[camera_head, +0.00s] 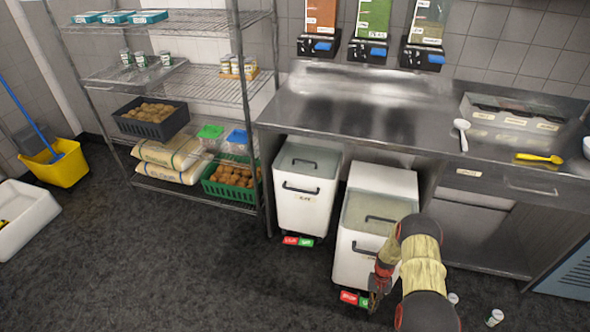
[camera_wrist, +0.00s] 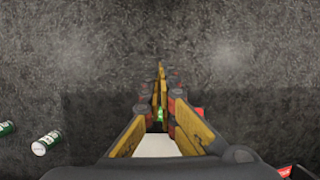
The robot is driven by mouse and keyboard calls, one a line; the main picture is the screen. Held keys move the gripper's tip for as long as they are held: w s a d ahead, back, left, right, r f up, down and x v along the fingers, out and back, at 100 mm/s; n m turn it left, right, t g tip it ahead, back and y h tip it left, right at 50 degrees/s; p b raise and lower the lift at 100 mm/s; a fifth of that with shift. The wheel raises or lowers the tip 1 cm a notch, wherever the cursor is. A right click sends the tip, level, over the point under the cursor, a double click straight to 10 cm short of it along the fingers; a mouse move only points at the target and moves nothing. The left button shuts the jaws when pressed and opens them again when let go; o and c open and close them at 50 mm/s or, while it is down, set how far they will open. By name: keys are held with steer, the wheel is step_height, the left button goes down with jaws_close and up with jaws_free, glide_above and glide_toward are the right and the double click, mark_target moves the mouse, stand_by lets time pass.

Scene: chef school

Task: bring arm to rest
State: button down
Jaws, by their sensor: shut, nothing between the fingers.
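My gripper (camera_wrist: 159,75) points down over the dark floor in the wrist view, its two yellow fingers together at the tips with nothing between them. In the head view my arm hangs at the lower right, in front of the right white bin (camera_head: 359,252). My gripper there (camera_head: 374,300) is small and dark, low beside that bin's front. Whether it touches the bin cannot be told.
A second white bin (camera_head: 306,192) stands to the left. The steel counter (camera_head: 350,112) runs above both bins. A wire shelf (camera_head: 200,82) stands left.

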steer(key=s+a+r+n, duration=0.1)
steer(key=s+a+r, duration=0.15)
steer(key=r, duration=1.65)
steer(key=s+a+r, duration=0.1)
steer(key=a+r, duration=0.2)
steer(key=r, duration=1.7)
steer(key=s+a+r+t, duration=0.3)
steer(key=s+r, duration=0.4)
steer(key=r, duration=0.4)
steer(key=s+a+r+n+t+p, duration=0.1)
steer(key=s+a+r+t, duration=0.1)
steer(key=s+r, duration=0.5)
steer(key=s+a+r+n+t+h+p, duration=0.1)
steer(key=s+a+r+t, duration=0.2)
steer(key=r, duration=1.4)
steer(key=s+t, duration=0.1)
steer(key=s, duration=0.3)
steer(key=shift+s+a+r, duration=0.2)
steer(key=shift+s+a, duration=0.1)
steer(key=shift+s, duration=0.05)
